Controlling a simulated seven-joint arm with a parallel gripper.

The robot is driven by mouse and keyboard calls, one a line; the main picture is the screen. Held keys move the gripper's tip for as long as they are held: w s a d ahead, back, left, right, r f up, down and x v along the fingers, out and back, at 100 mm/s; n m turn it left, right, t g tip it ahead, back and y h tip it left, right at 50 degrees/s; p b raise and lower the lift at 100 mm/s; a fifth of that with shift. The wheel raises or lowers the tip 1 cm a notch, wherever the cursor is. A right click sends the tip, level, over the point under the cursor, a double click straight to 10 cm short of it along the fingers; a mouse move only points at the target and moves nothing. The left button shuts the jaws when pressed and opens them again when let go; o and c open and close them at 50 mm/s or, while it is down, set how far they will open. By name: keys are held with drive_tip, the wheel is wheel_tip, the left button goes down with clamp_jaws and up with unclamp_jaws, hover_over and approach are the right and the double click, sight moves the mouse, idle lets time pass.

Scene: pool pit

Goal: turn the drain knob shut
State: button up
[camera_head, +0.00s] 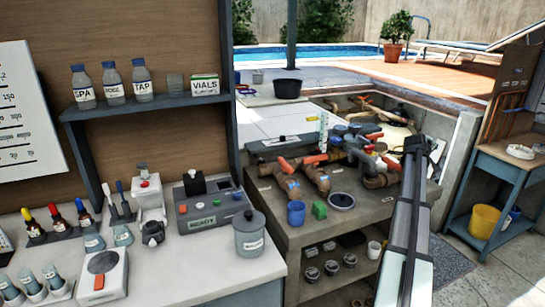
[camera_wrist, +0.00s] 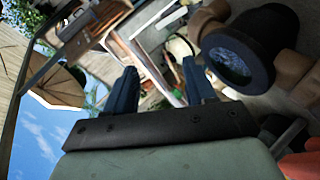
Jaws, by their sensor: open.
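Several orange-red handles (camera_head: 285,165) sit on brown pipes (camera_head: 317,177) on the grey bench in the head view. I cannot tell which one is the drain knob. My gripper is open in the wrist view (camera_wrist: 160,82), with two blue fingers apart and nothing held between them. A dark round fitting with a glassy face (camera_wrist: 232,62) is close to the right of the fingers. An orange part (camera_wrist: 300,165) shows at the lower right edge there. In the head view my arm reaches over the bench's right side, and its fingers are not clearly visible.
A white counter with bottles and a grey control box (camera_head: 210,210) is on the left. A blue side table (camera_head: 508,168) is on the right.

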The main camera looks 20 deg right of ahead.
drive_tip(key=w+a+r+n+y, duration=0.25)
drive_tip(key=w+a+r, duration=0.45)
drive_tip(key=w+a, duration=0.4)
drive_tip(key=r+n+g+y, duration=0.1)
drive_tip(key=n+y, duration=0.6)
drive_tip(key=y, duration=0.6)
hover_over(262, 159)
drive_tip(key=s+d, duration=0.4)
drive_tip(key=shift+m+h, duration=0.25)
drive_tip(key=shift+m, duration=0.1)
drive_tip(key=x, duration=1.2)
drive_tip(key=shift+a+f, duration=0.2)
drive_tip(key=shift+f, duration=0.15)
drive_tip(key=shift+c, duration=0.5)
clamp_jaws()
